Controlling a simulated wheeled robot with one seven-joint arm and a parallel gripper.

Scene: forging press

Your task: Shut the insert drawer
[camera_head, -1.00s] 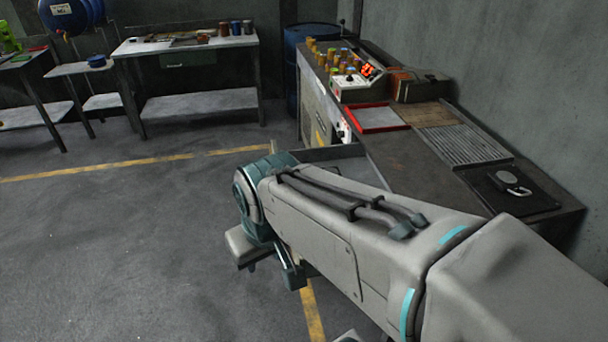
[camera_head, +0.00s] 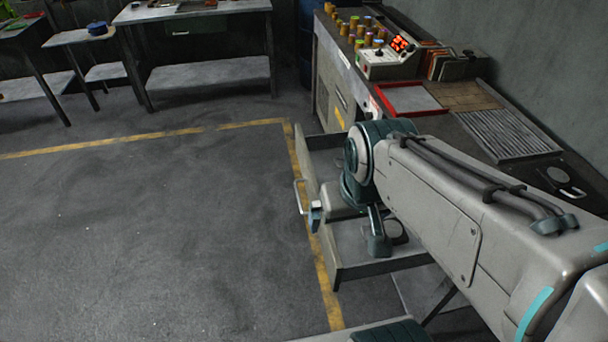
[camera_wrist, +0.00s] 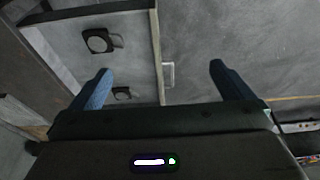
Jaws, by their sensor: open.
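The insert drawer (camera_head: 350,268) stands pulled out from the bench, over the floor, in the head view. Its front panel carries a bar handle (camera_head: 299,196), which also shows in the wrist view (camera_wrist: 168,75). My gripper (camera_head: 318,213) is open above the drawer front. In the wrist view my gripper (camera_wrist: 162,86) has one finger over the drawer's inside and the other over the floor beyond the front, with the front's top edge and handle between them. I cannot tell whether a finger touches. Dark round inserts (camera_wrist: 98,41) lie in the drawer; my arm hides part of it.
The bench (camera_head: 345,85) carries a control box (camera_head: 385,62), a red-rimmed tray (camera_head: 412,98) and a ribbed plate (camera_head: 508,134). Another table (camera_head: 190,12) stands at the back. The floor (camera_head: 150,230) left of the drawer is clear, with a yellow line running under the drawer front.

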